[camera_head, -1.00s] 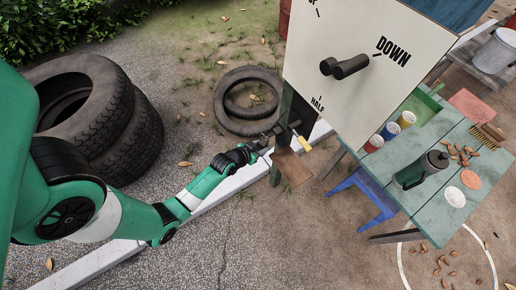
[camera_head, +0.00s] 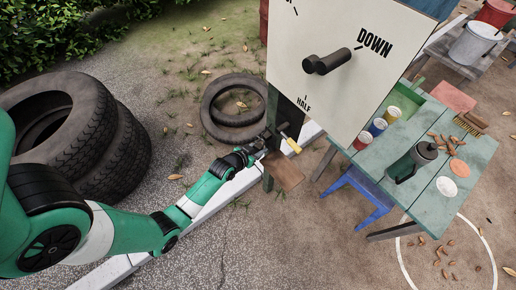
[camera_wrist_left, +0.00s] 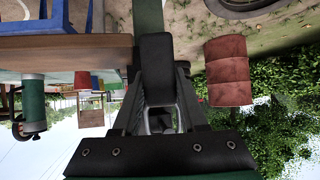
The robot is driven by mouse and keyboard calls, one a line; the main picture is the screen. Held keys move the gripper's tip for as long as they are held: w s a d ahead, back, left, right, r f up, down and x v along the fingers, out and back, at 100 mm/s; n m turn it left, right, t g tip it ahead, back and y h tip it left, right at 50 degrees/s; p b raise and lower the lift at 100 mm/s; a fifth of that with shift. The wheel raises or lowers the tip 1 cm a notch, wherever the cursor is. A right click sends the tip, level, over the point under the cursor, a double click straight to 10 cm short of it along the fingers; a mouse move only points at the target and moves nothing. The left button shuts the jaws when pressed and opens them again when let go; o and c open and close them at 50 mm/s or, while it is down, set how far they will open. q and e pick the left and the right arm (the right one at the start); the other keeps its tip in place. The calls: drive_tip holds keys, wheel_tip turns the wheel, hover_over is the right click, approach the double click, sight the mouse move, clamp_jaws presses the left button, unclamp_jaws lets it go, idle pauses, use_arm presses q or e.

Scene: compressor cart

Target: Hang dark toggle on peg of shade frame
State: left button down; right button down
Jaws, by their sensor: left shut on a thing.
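My left gripper (camera_head: 267,137) is by the dark post under the white board, next to a yellow-handled piece (camera_head: 291,144). In the left wrist view its fingers close around a dark blocky thing (camera_wrist_left: 156,62), which looks like the dark toggle. A pale metal loop (camera_wrist_left: 160,120) shows below it. In the head view the held thing is too small to tell apart from the gripper. I cannot make out the shade frame or its peg for sure. My right gripper is not in view.
The white board (camera_head: 290,70) with a black lever (camera_head: 328,61) stands just above the gripper. A green table (camera_head: 440,205) with cups and a dark flask is to the right. Tyres (camera_head: 75,130) lie left and behind. A red barrel (camera_wrist_left: 229,70) shows in the wrist view.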

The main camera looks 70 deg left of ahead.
use_arm(q)
drive_tip(key=shift+c, duration=1.8)
unclamp_jaws()
drive_tip(key=shift+s+d+r+p, duration=0.15)
drive_tip(key=shift+s+r+p, duration=0.1)
drive_tip(key=shift+p, duration=0.05)
drive_tip(key=p+v, duration=0.5)
drive_tip(key=v, duration=0.6)
drive_tip(key=shift+f, duration=0.1)
